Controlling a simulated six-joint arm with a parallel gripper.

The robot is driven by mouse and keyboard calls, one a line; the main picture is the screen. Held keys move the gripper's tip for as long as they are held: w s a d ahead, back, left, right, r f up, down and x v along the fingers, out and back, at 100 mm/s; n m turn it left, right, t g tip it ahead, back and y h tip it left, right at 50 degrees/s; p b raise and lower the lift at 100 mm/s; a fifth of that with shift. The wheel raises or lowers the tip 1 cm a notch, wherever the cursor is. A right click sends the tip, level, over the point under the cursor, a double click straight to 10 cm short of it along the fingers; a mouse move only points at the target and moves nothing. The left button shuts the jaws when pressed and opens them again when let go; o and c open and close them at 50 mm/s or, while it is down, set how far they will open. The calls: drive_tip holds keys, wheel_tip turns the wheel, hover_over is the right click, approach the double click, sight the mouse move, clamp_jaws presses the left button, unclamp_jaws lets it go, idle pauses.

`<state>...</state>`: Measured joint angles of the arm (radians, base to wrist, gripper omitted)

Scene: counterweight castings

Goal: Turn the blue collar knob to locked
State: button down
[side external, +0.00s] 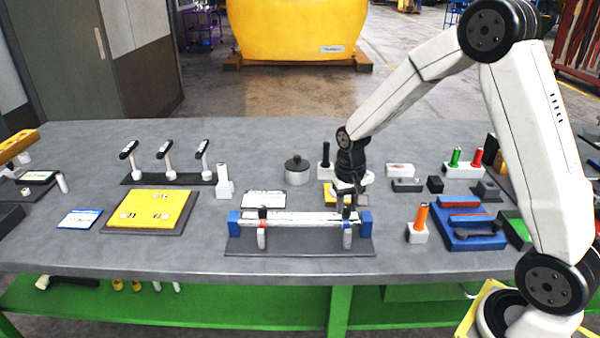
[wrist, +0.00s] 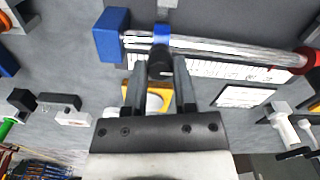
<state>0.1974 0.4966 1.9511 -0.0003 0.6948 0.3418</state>
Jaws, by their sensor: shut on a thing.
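My gripper (side external: 347,198) points down over this knob. In the wrist view its fingers (wrist: 160,68) are on either side of the knob, shut on it. Any lock marking is too small to read.
A yellow plate (side external: 150,210) lies at left, and a rack of black-topped levers (side external: 165,178) stands behind it. A grey lidded pot (side external: 297,171) is behind the rod. The front bench strip is clear.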

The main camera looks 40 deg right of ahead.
sight(347, 207)
drive_tip(key=shift+c, duration=2.1)
unclamp_jaws()
drive_tip(key=shift+r, duration=0.15)
drive_tip(key=shift+r, duration=3.85)
drive_tip(key=s+a+f+n+t, duration=0.1)
drive_tip(key=s+a+f+n, duration=0.1)
drive_tip(key=s, duration=0.4)
drive_tip(key=s+a+f+n+t, duration=0.1)
drive_tip(key=s+a+f+n, duration=0.2)
drive_tip(key=s+a, duration=0.3)
drive_tip(key=shift+s+n+t, duration=0.3)
drive_tip(key=shift+s+n, duration=0.15)
drive_tip(key=shift+n, duration=0.15)
drive_tip(key=shift+a, duration=0.1)
